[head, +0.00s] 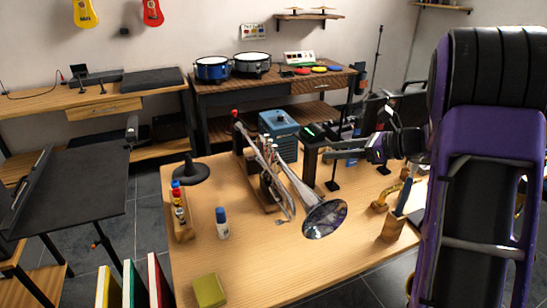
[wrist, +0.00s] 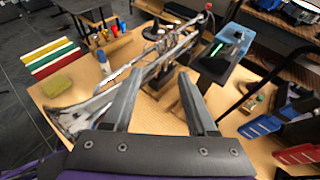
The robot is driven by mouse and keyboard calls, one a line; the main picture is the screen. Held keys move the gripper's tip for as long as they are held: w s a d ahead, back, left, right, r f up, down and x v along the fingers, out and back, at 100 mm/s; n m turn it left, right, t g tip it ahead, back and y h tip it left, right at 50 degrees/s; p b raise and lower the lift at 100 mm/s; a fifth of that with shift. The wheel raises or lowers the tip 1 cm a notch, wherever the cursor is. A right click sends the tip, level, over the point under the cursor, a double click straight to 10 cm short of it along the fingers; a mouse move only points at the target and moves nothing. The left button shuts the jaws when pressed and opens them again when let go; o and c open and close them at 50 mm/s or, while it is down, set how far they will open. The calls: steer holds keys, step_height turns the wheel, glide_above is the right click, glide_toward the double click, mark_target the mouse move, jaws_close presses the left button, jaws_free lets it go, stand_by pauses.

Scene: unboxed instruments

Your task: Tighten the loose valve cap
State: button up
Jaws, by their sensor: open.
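A silver trumpet (head: 297,187) rests on a wooden stand in the middle of the wooden table (head: 255,262), its bell toward the front. Its valves (head: 267,152) stand upright at its middle; they also show in the wrist view (wrist: 163,36). I cannot tell which valve cap is loose. My gripper (head: 328,150) is open and empty, to the right of the trumpet. In the wrist view its two fingers (wrist: 160,78) are wide apart and point toward the trumpet body, with the bell at the lower left. Neither finger visibly grips anything.
A blue box (head: 279,123) and a dark post with a green-lit top (head: 313,132) stand close behind the trumpet. A white bottle with a blue cap (head: 222,224), a bottle rack (head: 182,222) and a yellow-green sponge (head: 209,290) are at the left. The front middle of the table is clear.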

mark_target(282, 163)
steer(key=b+x, duration=0.1)
steer(key=x, duration=1.6)
steer(key=shift+w+f, duration=0.1)
steer(key=shift+f, duration=0.05)
jaws_close()
